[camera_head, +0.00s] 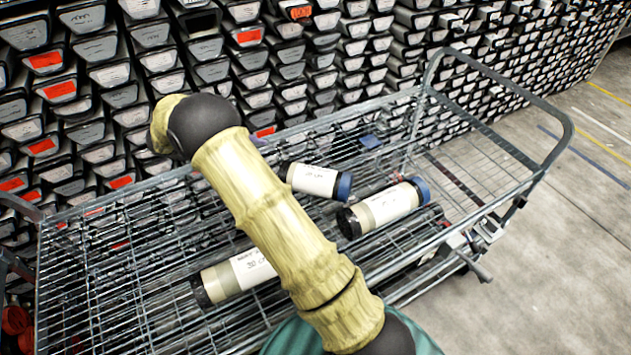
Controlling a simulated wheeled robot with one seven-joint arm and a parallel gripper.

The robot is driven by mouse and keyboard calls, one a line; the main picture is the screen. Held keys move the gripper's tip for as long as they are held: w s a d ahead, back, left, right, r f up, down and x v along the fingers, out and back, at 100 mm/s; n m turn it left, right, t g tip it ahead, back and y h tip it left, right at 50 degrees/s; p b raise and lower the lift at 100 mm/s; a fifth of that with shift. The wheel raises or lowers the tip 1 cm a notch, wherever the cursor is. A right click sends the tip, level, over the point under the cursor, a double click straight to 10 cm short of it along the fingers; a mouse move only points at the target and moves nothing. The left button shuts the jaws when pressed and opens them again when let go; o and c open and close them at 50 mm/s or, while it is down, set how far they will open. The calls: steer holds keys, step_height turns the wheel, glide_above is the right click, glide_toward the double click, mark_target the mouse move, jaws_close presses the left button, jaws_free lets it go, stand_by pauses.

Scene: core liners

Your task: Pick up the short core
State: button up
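Several core liners with white labels lie in a wire-mesh cart (120,290). The one that looks shortest (315,180) lies farthest back, with a dark left end and a blue cap on its right end. A longer core liner (385,206) lies just right of it and nearer, also with a blue right cap. Another core liner (236,276) lies at the front left, its right part hidden behind my arm, so its length cannot be told. My arm in its yellowish sleeve crosses the cart from lower right to upper left. I cannot make out my gripper.
A small blue object (370,142) is at the cart's far side. The cart has raised rails, with a tall end frame (556,112) at right. A wall of stacked trays (300,70) stands close behind. Open concrete floor (570,260) lies to the right.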

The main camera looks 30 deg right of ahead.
mark_target(302, 176)
steer(key=p+x, duration=0.1)
steer(key=x, duration=1)
steer(key=shift+s+d+f+p, duration=0.15)
steer(key=shift+d+p, duration=0.2)
steer(key=shift+p, duration=0.05)
steer(key=shift+d+f, duration=0.15)
steer(key=shift+p+x, duration=0.75)
steer(key=shift+x, duration=1.85)
steer(key=c, duration=2)
steer(key=shift+w, duration=0.2)
steer(key=shift+c, duration=0.2)
steer(key=shift+r, duration=0.25)
